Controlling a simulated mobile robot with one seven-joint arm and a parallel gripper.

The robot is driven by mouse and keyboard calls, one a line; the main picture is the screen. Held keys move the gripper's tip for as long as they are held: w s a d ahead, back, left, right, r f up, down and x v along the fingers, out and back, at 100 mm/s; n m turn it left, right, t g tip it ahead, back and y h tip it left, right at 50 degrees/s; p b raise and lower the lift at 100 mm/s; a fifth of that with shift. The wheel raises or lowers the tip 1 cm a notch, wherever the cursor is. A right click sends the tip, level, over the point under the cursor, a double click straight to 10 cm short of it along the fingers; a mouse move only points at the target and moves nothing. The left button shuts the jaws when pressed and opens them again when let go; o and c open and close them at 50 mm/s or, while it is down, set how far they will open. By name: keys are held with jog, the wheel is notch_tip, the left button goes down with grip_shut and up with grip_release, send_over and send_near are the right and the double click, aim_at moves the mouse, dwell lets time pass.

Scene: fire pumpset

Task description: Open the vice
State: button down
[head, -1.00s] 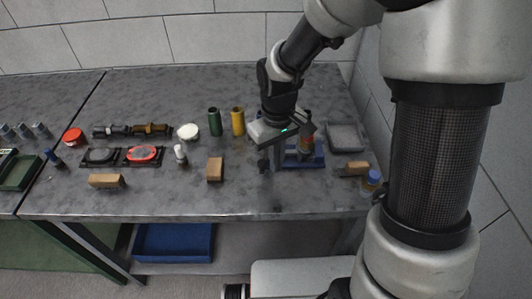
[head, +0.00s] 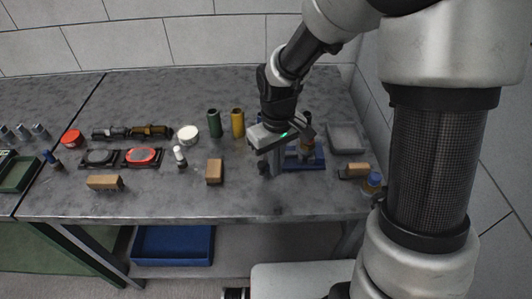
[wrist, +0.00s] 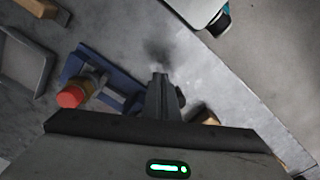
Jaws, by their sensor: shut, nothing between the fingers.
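The blue vice (head: 318,163) sits on the grey workbench at the right, partly hidden behind my gripper. In the wrist view the vice (wrist: 92,62) lies to the left of my fingers. A cylinder with a red-orange end (wrist: 71,97) stands at the vice, over its jaws; I cannot tell how tightly it is held. My gripper (head: 272,172) points down just left of the vice in the head view. Its fingers (wrist: 160,76) are shut with nothing between them, close to a dark round part of the vice; contact cannot be told.
A grey tray (head: 346,138) is behind right of the vice. A brown block (head: 355,171) and a blue-capped jar (head: 372,181) lie at the right front. Green (head: 214,123) and yellow (head: 237,122) cylinders and another brown block (head: 214,172) stand to the left. Bench front is mostly clear.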

jog(key=shift+a, duration=0.15)
jog(key=shift+a, duration=1.1)
jog(key=shift+a+b, duration=0.3)
jog(key=shift+a, duration=0.7)
jog(key=shift+w, duration=0.2)
jog(key=shift+w+a+r, duration=0.1)
jog(key=shift+w+a, duration=0.6)
